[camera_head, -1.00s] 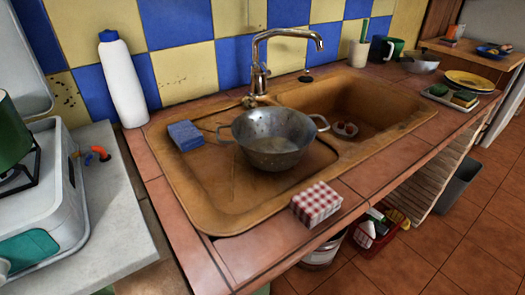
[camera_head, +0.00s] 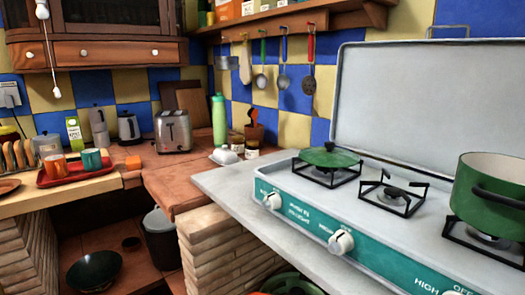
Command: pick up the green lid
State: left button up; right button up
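The green lid (camera_head: 328,156) lies flat on the left burner of the camping stove, with a dark knob on its top. A green pot (camera_head: 491,188) with dark handles stands on the right burner, cut off by the right edge of the view. The burner between them is bare. Neither of my grippers shows in the head view.
The stove (camera_head: 360,235) has a teal front with white knobs and a raised back panel. It stands on a grey counter (camera_head: 232,185). A toaster (camera_head: 173,131), a green bottle (camera_head: 219,120) and a red tray (camera_head: 75,172) with cups sit left. Utensils hang behind.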

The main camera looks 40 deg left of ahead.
aim_at(329, 156)
jog(key=j+u, duration=0.25)
jog(key=u, duration=0.15)
jog(key=i+j+u, duration=0.1)
jog(key=u, duration=0.35)
jog(key=i+j+u, duration=0.1)
jog(key=j+u, duration=0.3)
jog(key=i+j+u, duration=0.1)
jog(key=u, duration=0.35)
